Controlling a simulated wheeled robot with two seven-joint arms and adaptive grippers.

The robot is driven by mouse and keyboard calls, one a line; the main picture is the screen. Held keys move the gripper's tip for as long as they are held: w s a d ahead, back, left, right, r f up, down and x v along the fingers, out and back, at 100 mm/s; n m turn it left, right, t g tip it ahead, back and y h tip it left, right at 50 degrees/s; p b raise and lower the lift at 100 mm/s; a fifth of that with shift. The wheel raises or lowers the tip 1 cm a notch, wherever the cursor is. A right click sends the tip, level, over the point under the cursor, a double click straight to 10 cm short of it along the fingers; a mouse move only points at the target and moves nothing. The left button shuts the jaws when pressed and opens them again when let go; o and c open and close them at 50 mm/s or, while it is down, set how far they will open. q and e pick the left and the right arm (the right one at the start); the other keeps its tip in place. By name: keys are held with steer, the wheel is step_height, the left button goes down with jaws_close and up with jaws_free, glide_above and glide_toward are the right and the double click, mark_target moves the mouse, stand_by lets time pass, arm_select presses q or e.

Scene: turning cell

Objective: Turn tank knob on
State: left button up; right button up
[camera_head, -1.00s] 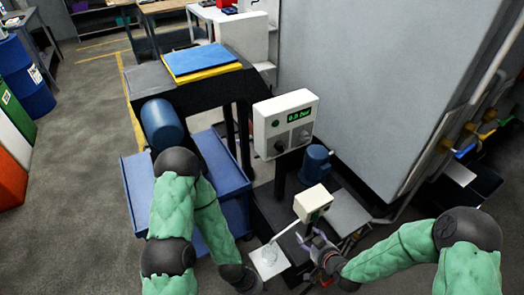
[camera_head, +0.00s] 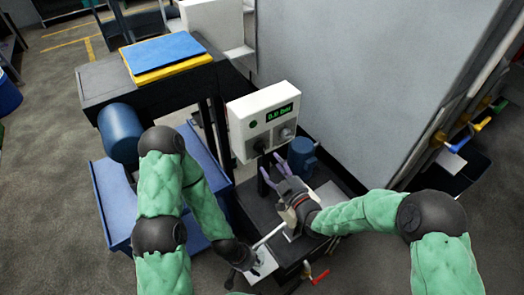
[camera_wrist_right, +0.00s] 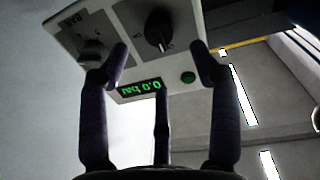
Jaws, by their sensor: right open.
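A white control panel (camera_head: 255,112) with a green display reading about 0.0 bar stands at the centre. It carries a black knob (camera_head: 262,146) and a grey knob (camera_head: 287,132); I cannot tell which is the tank knob. My right gripper (camera_head: 274,172) is open and empty, just below the panel's face, apart from both knobs. In the right wrist view the gripper (camera_wrist_right: 160,62) has its fingers spread, with the black knob (camera_wrist_right: 158,28) beyond and between them. The other knob (camera_wrist_right: 90,52) is beyond the left finger. My left gripper (camera_head: 240,256) is low; its fingers are unclear.
A blue motor (camera_head: 302,156) stands right of the panel. A large grey cabinet (camera_head: 370,80) fills the right back. A dark bench with a blue pad (camera_head: 160,52) and a blue cylinder (camera_head: 121,132) stand at left. A white rod (camera_head: 268,236) is beside my left gripper.

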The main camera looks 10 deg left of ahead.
mark_target(263, 152)
steer(key=b+x, duration=0.1)
steer(key=x, duration=0.6)
steer(key=shift+w+a, duration=0.2)
steer(key=shift+w, duration=0.1)
steer(key=c, duration=1.1)
